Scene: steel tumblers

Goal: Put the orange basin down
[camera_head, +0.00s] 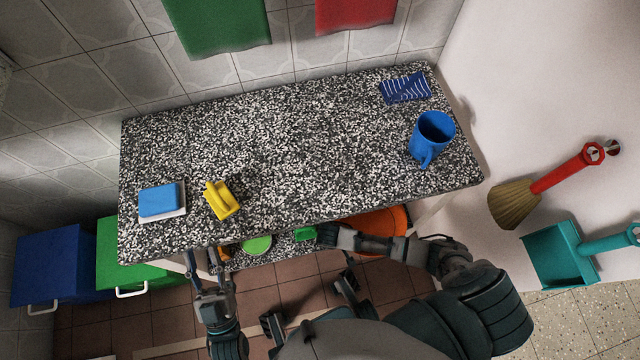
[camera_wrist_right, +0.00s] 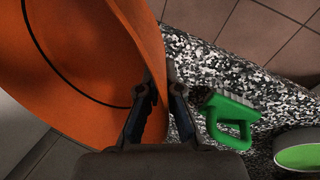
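The orange basin (camera_head: 393,217) shows below the counter's front edge at the right in the head view, partly hidden by my right arm and the counter. In the right wrist view the basin (camera_wrist_right: 105,55) fills the upper left, with its wall between the fingers of my right gripper (camera_wrist_right: 163,88). That gripper looks shut on the rim. The basin appears to be beside or over the lower speckled shelf (camera_wrist_right: 195,60); I cannot tell whether it touches anything below. My left gripper (camera_head: 210,256) is open and empty at the counter's front left edge.
A green brush (camera_wrist_right: 232,118) and a green-topped round item (camera_wrist_right: 300,156) lie on the lower shelf. Blue and green bins (camera_head: 135,255) stand at the left.

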